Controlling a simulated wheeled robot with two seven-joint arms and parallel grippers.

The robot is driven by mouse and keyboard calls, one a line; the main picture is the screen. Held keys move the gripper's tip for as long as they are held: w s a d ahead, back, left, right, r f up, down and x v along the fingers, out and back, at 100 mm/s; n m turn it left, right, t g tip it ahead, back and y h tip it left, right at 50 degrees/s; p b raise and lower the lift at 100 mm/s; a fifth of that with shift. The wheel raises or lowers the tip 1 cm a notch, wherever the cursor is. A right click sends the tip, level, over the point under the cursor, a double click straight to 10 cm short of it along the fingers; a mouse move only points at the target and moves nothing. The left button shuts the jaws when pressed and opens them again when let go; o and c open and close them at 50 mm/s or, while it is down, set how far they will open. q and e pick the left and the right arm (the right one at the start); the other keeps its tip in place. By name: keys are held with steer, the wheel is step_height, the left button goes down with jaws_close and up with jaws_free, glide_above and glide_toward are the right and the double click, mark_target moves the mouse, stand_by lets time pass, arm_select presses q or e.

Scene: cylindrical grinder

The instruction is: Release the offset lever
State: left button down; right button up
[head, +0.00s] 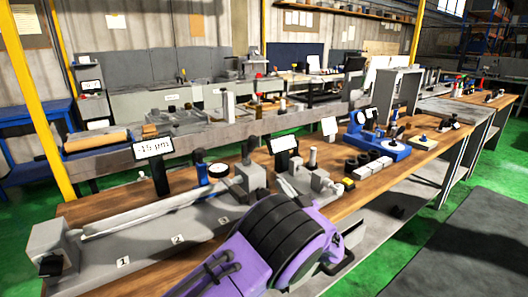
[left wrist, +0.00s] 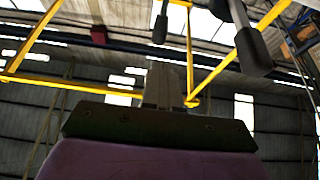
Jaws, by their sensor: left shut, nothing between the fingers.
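The offset lever cannot be picked out for certain. In the head view, a black-tipped lever (head: 200,171) stands beside a blue ring on the grey grinder (head: 150,236), and another black handle (head: 247,152) rises above a grey block to its right. In the left wrist view, looking steeply up, two dark handles hang into the top of the picture: a smaller one (left wrist: 160,27) and a larger one (left wrist: 252,46). My left gripper (left wrist: 166,72) has its grey fingers together and empty, just below the smaller handle; contact cannot be told. My right gripper is not in view.
Numbered plates run along the grinder's front. Blue tooling (head: 378,143) and small blocks occupy the wooden bench to the right. The dark floor mat (head: 445,220) at right is clear.

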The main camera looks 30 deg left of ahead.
arm_select(q)
steer(key=p, duration=0.5)
glide_toward(253, 146)
steer(key=x, duration=0.6)
steer(key=shift+w+a+r, duration=0.1)
steer(key=shift+a+r, duration=0.05)
steer(key=shift+a, duration=0.25)
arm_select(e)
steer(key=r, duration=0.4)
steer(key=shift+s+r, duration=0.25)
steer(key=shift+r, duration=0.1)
arm_select(q)
steer(key=shift+r, duration=0.1)
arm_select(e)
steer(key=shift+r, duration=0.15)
